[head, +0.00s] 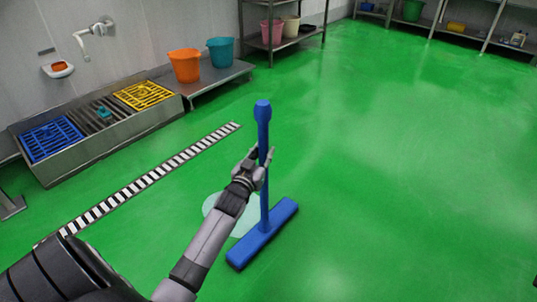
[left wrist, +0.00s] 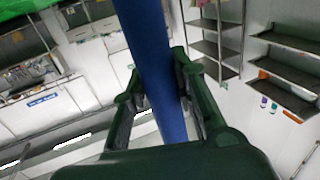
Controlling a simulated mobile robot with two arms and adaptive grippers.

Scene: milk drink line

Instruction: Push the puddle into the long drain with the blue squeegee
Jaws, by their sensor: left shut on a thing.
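The blue squeegee (head: 262,238) stands nearly upright on the green floor in the head view, its wide head down and its handle up. My left gripper (head: 262,166) is shut on the handle at about mid-height. In the left wrist view the blue handle (left wrist: 158,70) runs between the fingers of my left gripper (left wrist: 158,95). The pale puddle (head: 217,205) lies on the floor to the left of the squeegee, partly hidden behind my arm and the squeegee. The long drain (head: 150,180) is a slatted strip running diagonally, left of the puddle. My right gripper is not in view.
A low metal basin (head: 85,150) with blue and yellow grates stands along the left wall. An orange bucket (head: 185,65) and a teal bucket (head: 220,52) stand on a metal bench beside it. Shelves (head: 285,38) line the back. The floor to the right is clear.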

